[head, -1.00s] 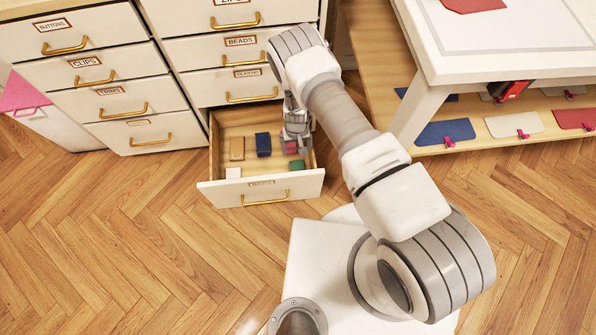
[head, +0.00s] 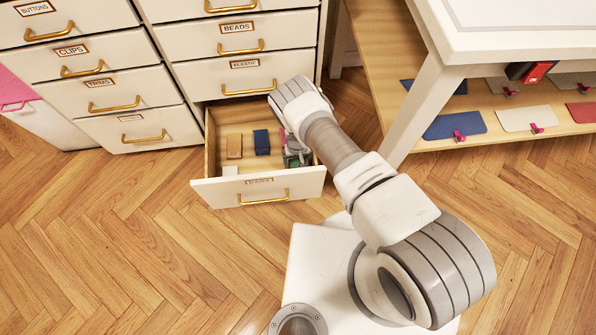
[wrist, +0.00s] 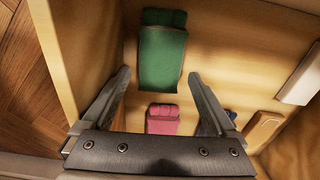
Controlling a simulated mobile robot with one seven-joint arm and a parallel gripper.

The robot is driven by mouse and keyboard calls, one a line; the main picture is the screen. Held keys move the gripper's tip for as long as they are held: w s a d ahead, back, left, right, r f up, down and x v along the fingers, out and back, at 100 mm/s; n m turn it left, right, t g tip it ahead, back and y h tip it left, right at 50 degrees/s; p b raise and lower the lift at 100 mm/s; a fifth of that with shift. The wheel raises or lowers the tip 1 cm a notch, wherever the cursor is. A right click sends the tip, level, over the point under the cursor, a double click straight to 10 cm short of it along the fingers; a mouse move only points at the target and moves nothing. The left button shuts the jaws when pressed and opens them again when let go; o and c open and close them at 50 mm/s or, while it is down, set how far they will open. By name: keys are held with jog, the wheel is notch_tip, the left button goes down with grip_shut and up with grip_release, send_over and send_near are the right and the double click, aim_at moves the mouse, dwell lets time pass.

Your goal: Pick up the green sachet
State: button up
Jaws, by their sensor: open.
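The green sachet (wrist: 163,52) lies on the floor of the open drawer, near one of its walls, in the wrist view. In the head view the green sachet (head: 294,163) shows only in part beside my gripper. My gripper (wrist: 157,74) is open and empty, its fingers to either side of the sachet's near end in the picture. I cannot tell how high the fingertips are above the drawer floor. A pink sachet (wrist: 162,119) lies between the finger bases in the wrist view, closer to the palm.
The open drawer (head: 258,191) also holds a tan piece (head: 234,146), a dark blue piece (head: 261,142) and a white piece (head: 230,170). Its walls stand close around my gripper. A white table (head: 500,40) with a lower shelf stands to the right.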

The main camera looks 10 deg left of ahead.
notch_tip(320, 180, down, 3)
jog(key=shift+r+b, duration=0.1)
jog(key=shift+b, duration=0.35)
jog(key=c, duration=1.1)
jog(key=shift+r, duration=0.1)
jog(key=shift+c, duration=0.2)
